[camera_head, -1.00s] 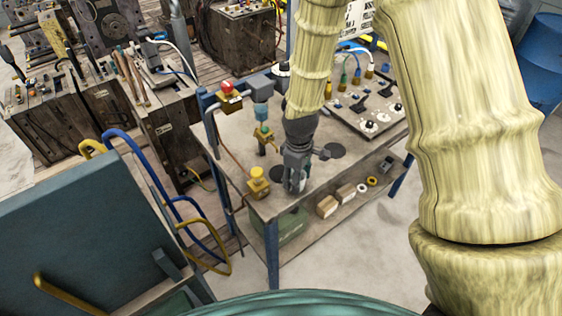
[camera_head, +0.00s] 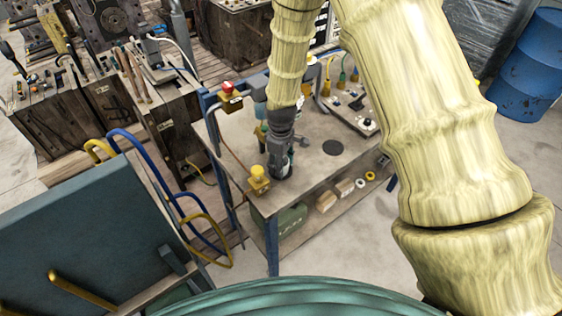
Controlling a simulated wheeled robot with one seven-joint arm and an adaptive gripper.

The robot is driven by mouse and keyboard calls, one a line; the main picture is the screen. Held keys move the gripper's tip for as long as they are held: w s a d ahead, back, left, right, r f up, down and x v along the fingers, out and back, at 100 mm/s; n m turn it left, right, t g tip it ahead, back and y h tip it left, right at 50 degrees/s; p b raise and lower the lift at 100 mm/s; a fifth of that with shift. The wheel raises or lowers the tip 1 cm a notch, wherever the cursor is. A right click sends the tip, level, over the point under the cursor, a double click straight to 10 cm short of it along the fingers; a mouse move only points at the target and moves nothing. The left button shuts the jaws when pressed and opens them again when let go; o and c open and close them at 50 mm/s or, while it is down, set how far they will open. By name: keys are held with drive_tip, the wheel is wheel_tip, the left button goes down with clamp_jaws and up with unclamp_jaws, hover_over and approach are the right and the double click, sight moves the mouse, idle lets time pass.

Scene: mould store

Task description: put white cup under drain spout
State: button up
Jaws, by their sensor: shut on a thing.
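My gripper (camera_head: 281,166) points down over the near left part of the workbench top (camera_head: 318,170). It is shut on the white cup (camera_head: 291,155), of which only a pale sliver shows by the fingers. The gripper is over or at a dark round patch, and I cannot tell whether the cup touches the bench. Behind and left of the gripper, a blue-green filter unit with brass fittings (camera_head: 260,133) is partly covered by my wrist. The drain spout itself is hidden or too small to make out.
A yellow-topped knob block (camera_head: 259,179) stands close left of the gripper. A red button box (camera_head: 229,97) is at the bench's back left corner. A second dark disc (camera_head: 333,147) lies on clear bench to the right. A control panel (camera_head: 352,104) stands behind it.

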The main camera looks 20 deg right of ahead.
drive_tip(key=shift+f, duration=0.15)
drive_tip(key=o, duration=0.9)
drive_tip(key=shift+r+b, duration=2.1)
drive_tip(key=shift+r, duration=4.05)
